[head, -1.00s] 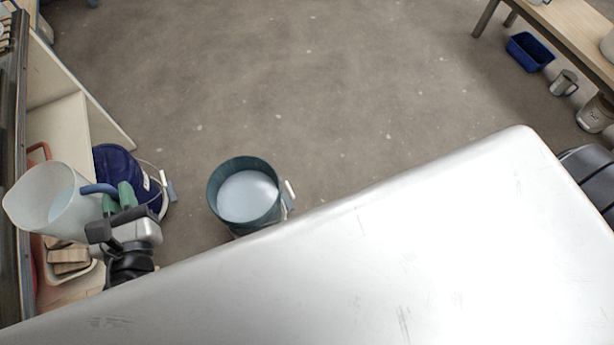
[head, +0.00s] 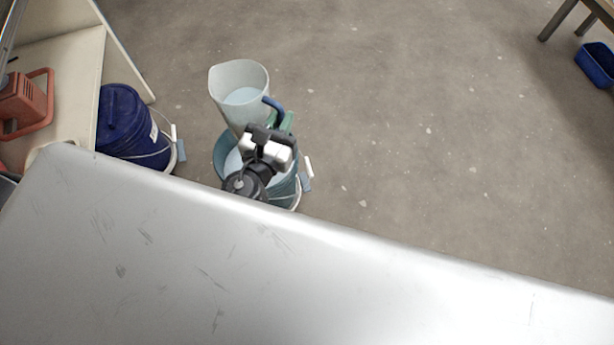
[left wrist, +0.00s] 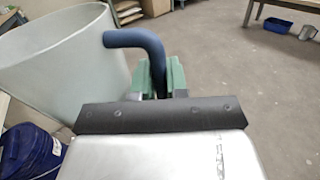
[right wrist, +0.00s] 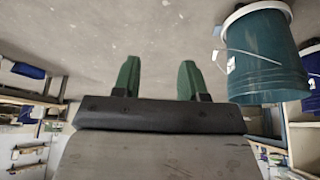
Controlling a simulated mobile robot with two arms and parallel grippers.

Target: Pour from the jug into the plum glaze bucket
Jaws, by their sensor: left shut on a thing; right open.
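My left gripper (head: 281,122) is shut on the blue handle of a translucent pale jug (head: 238,80), which has pale liquid inside. It also shows in the left wrist view (left wrist: 60,60), about upright. In the head view the jug overlaps the back rim of an open teal bucket (head: 228,150) with pale liquid; its height above it is unclear. A dark blue-purple bucket (head: 122,112) stands to the left, its top looking covered. I cannot read either bucket's label. My right gripper (right wrist: 158,80) is open and empty in the right wrist view, beside the teal bucket (right wrist: 265,45).
A pale shelf unit (head: 80,50) with an orange-red object (head: 25,105) stands at the left. A blue bin (head: 597,62) lies on the floor by a bench at the upper right. The floor (head: 420,130) between is clear.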

